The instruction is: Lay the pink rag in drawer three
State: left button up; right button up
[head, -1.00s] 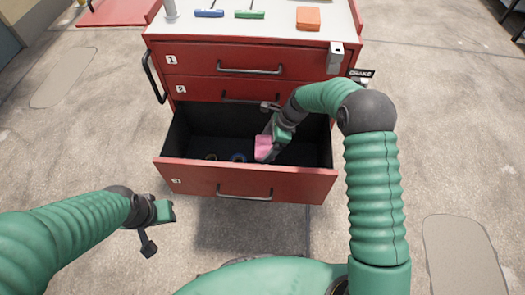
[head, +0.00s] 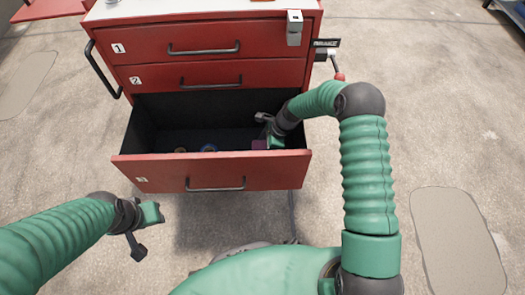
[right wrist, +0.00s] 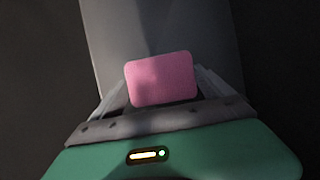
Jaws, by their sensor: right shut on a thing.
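The pink rag (right wrist: 162,79) is between the fingers of my right gripper (right wrist: 160,88) in the right wrist view. In the head view the rag (head: 260,144) shows dark in shade inside drawer three (head: 210,171), the open bottom drawer of the red cabinet. My right gripper (head: 268,142) is shut on the rag, at the right part of the drawer, below its rim level. Whether the rag touches the drawer floor cannot be told. My left gripper (head: 146,228) is apart from the cabinet at the lower left, its fingers spread and empty.
Small round items, one of them blue (head: 208,148), lie in the drawer left of the rag. Drawer one (head: 205,48) and drawer two (head: 211,80) are shut. A metal latch (head: 294,28) is at the cabinet's top right.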

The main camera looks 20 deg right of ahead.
jog(key=o, duration=1.2)
jog(key=shift+a, duration=0.25)
jog(key=shift+c, duration=0.2)
jog(key=shift+o, duration=0.2)
jog(key=shift+a, duration=0.1)
jog(key=shift+d+r, duration=0.25)
jog(key=shift+r, duration=0.15)
pick_arm(q)
jog(key=w+p+v, duration=0.1)
jog(key=p+v, duration=0.5)
jog(key=shift+w+a, duration=0.15)
jog(key=shift+a, duration=0.1)
pick_arm(e)
jog(key=v, duration=1.1)
pick_arm(q)
jog(key=shift+r, duration=0.15)
pick_arm(e)
jog(key=shift+r, duration=0.15)
